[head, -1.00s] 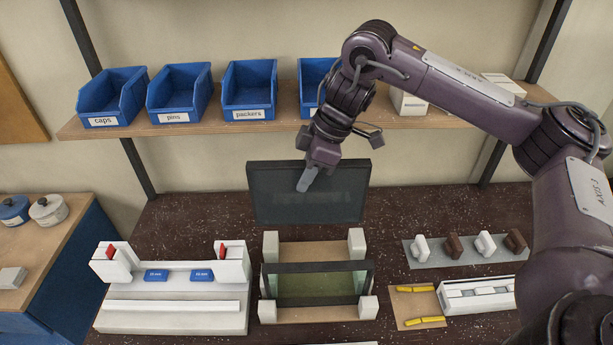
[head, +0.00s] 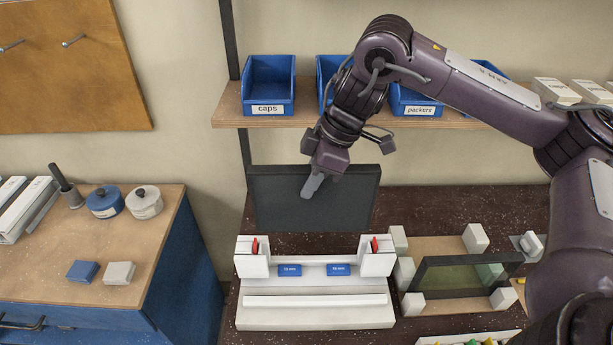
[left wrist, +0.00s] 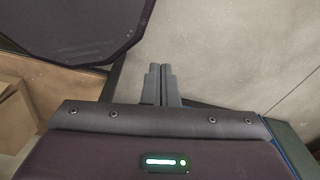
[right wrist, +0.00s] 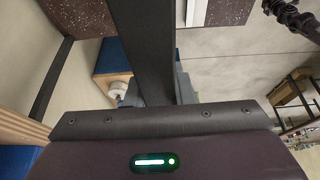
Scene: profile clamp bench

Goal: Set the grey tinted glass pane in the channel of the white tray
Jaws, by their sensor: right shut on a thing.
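The grey tinted glass pane (head: 262,205) is a dark upright rectangle in the head view. My right gripper (head: 313,186) is shut on its upper part and holds it up behind and above the white tray. The pane also shows edge-on as a dark bar in the right wrist view (right wrist: 142,45). The white tray (head: 315,318) lies on the dark bench, with a long raised strip, two end blocks with red parts and two blue labels. My left gripper (left wrist: 160,84) shows only in the left wrist view, its fingers together and empty.
Right of the tray, a dark-framed greenish pane (head: 462,277) stands among white blocks on a wooden board. Blue bins (head: 268,88) line the shelf behind my right arm. A side bench (head: 60,255) with pots and small blocks stands at the left.

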